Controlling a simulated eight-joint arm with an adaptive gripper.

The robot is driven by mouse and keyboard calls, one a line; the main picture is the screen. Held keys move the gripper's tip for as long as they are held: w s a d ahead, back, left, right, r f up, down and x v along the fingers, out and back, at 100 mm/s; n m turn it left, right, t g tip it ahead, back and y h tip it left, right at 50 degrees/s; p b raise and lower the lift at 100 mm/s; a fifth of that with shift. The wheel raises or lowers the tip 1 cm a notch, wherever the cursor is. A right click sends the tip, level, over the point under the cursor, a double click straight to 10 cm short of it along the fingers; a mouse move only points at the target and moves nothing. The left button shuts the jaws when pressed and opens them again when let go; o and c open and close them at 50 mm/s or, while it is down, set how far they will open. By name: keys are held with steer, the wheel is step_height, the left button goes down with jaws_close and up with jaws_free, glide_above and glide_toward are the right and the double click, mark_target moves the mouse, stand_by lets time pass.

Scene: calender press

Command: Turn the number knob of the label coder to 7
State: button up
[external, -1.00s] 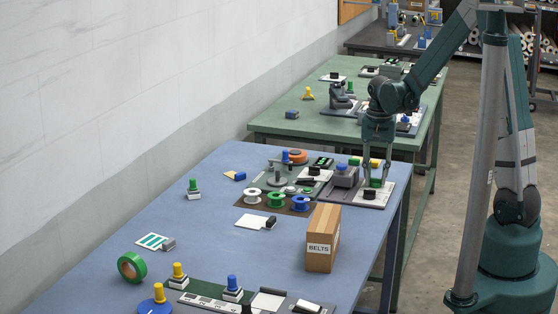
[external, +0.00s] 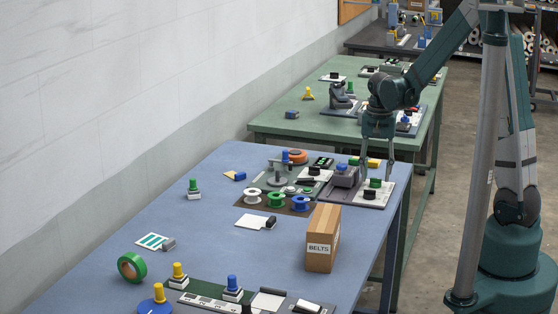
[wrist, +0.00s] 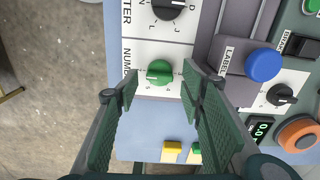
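The label coder's number knob (wrist: 159,72) is green and round, on a white panel lettered "NUM…" in the wrist view. A pale mark shows on it, but which digit it points at is too small to tell. In the external view the green knob (external: 375,183) stands on the coder's panel near the table's right edge. My gripper (external: 378,167) is above the knob, pointing down. In the wrist view my gripper (wrist: 158,87) is open and empty, with a finger on each side of the knob and clear of it.
A black letter knob (wrist: 167,8) sits on the neighbouring panel. A grey block marked "LABEL" with a blue button (wrist: 263,65) stands close to the right finger. A BELTS box (external: 323,238) stands nearer the camera.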

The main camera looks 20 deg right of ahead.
mark_target(379, 183)
step_height(379, 183, up, 11)
stand_by(0.6)
steer(key=shift+f, duration=0.1)
stand_by(0.3)
steer(key=shift+s, duration=0.1)
steer(key=s+d+r+n+t, duration=0.2)
steer(key=s+r+n+t, duration=0.1)
steer(key=s, duration=0.7)
steer(key=s+d+r+n+t, duration=0.2)
steer(key=s+r+n+t, duration=0.2)
steer(key=s, duration=0.7)
steer(key=shift+s+r+n, duration=0.2)
steer(key=shift+r+n, duration=0.3)
steer(key=shift+r, duration=0.05)
steer(key=shift+d, duration=0.1)
stand_by(1.7)
